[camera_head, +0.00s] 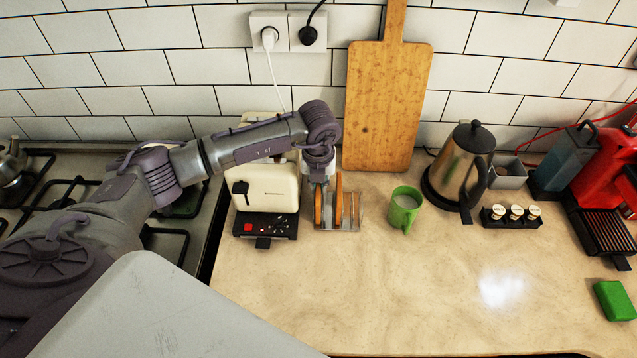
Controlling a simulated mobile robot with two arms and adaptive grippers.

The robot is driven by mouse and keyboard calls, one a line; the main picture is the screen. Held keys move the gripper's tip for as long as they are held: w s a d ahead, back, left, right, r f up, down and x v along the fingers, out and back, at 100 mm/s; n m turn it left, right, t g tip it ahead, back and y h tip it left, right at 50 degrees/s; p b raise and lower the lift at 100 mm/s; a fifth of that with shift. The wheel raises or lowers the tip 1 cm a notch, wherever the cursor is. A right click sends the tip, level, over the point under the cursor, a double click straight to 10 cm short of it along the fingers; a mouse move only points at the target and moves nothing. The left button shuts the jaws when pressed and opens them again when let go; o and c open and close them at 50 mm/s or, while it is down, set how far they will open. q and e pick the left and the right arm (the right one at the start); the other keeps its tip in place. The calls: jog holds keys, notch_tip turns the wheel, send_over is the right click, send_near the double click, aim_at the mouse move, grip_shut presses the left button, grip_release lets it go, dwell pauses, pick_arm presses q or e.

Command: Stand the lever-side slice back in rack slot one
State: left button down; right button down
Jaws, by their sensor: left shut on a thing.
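The toaster (270,190) is cream, with a black lever on its left front and a black base with a red button. Right beside it stands the small toast rack (352,229), with thin upright dividers. One brown slice (318,208) is upright at the rack's left end, under my left gripper (321,182). A second slice (338,205) stands upright just to its right in the rack. My left gripper points down and is shut on the left slice; its fingers partly hide the slice's top. I cannot tell whether this slice rests on the rack's base. My right gripper is out of view.
A green mug (405,209) stands right of the rack, then a kettle (462,165) and a jar holder (511,216). A wooden board (387,105) leans on the wall behind. A white cord hangs behind the toaster.

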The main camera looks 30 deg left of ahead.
pick_arm(q)
jog(key=c, duration=1.2)
grip_release()
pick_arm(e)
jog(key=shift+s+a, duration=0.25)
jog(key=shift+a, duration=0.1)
